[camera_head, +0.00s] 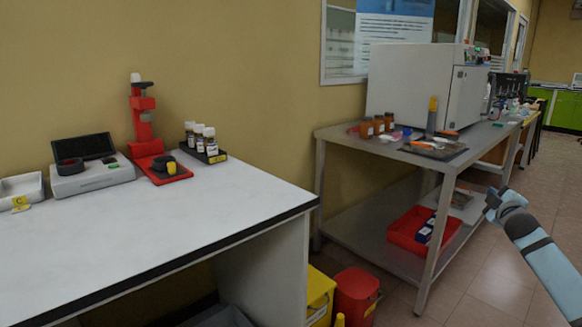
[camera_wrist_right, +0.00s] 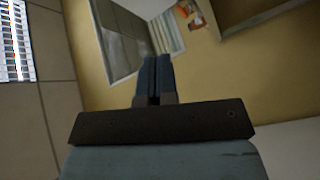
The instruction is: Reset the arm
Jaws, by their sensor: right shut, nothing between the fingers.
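My right arm comes in from the lower right in the head view. Its gripper (camera_head: 492,200) is raised in front of the metal table, over the open floor, and touches nothing. In the right wrist view the two fingers (camera_wrist_right: 154,75) lie together, shut with nothing between them. Behind them are the yellow wall, a window and a poster. My left gripper is in neither view.
A white bench (camera_head: 180,235) on the left bears a red stand (camera_head: 143,120), a vial rack (camera_head: 210,152) and a grey device (camera_head: 92,178). A metal table (camera_head: 345,137) holds brown bottles and a large white machine (camera_head: 410,85). Red and yellow bins (camera_head: 355,297) stand between. Floor at right is clear.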

